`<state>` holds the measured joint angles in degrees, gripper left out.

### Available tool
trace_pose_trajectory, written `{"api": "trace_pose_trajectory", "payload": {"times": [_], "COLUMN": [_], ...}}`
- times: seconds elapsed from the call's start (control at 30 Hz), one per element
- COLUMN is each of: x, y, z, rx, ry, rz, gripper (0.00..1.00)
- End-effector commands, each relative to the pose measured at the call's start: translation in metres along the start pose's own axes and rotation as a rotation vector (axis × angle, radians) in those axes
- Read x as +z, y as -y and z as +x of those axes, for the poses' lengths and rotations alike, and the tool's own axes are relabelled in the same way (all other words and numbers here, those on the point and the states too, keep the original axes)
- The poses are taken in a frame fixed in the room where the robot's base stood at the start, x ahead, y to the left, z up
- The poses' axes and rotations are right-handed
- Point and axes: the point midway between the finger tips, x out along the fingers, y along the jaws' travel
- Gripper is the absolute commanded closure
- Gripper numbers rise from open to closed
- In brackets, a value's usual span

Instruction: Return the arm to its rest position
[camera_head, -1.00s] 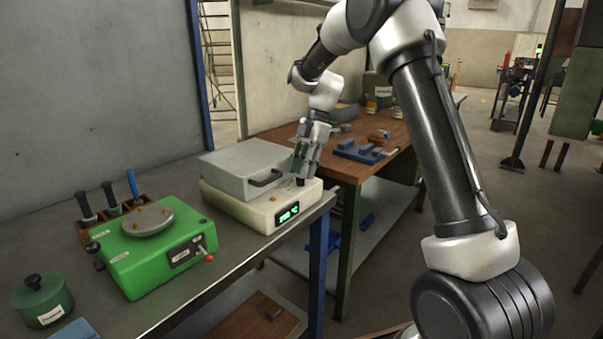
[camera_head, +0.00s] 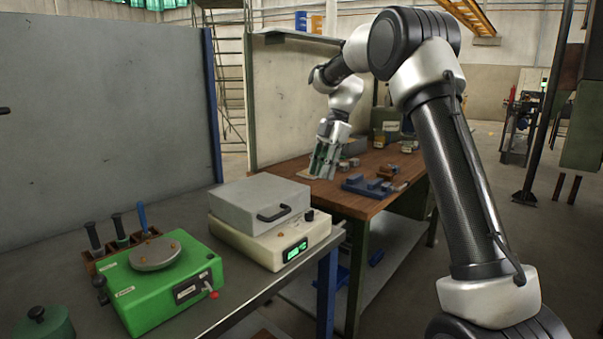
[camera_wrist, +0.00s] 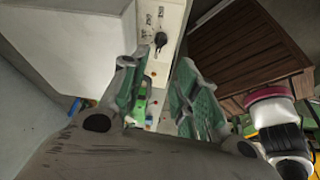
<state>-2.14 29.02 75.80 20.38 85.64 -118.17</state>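My gripper (camera_head: 324,162) is raised above the far end of the grey bench, to the upper right of the white box device with a grey lid (camera_head: 262,203). In the wrist view my gripper's two green-padded fingers (camera_wrist: 157,100) stand apart with nothing between them. The device's black knob (camera_wrist: 161,39) shows beyond the fingertips. In the head view its front has a lit green display (camera_head: 295,250) and the lid is down. My arm is bent over from the right side.
A green device with a round plate (camera_head: 156,254) and a rack of handled tools (camera_head: 120,246) stand on the grey bench (camera_head: 226,290). A wooden table (camera_head: 366,206) with blue blocks (camera_head: 370,186) stands behind. A dark green pot (camera_head: 44,325) is at lower left.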

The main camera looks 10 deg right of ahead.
Motion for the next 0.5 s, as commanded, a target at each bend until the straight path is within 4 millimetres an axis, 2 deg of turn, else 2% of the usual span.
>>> {"api": "trace_pose_trajectory", "payload": {"times": [0.17, 0.27, 0.3, 0.4, 0.5], "x": [0.001, 0.008, 0.013, 0.025, 0.024], "y": [-0.002, -0.006, -0.003, 0.017, 0.051], "z": [0.0, 0.002, 0.01, 0.033, 0.037], "rx": [0.007, 0.031, 0.029, 0.016, 0.045], "ry": [0.003, 0.025, 0.035, 0.069, 0.116], "rz": [0.111, 0.32, 0.432, 0.738, 1.032], "gripper": [0.7, 0.7, 0.7, 0.7, 0.7]}}
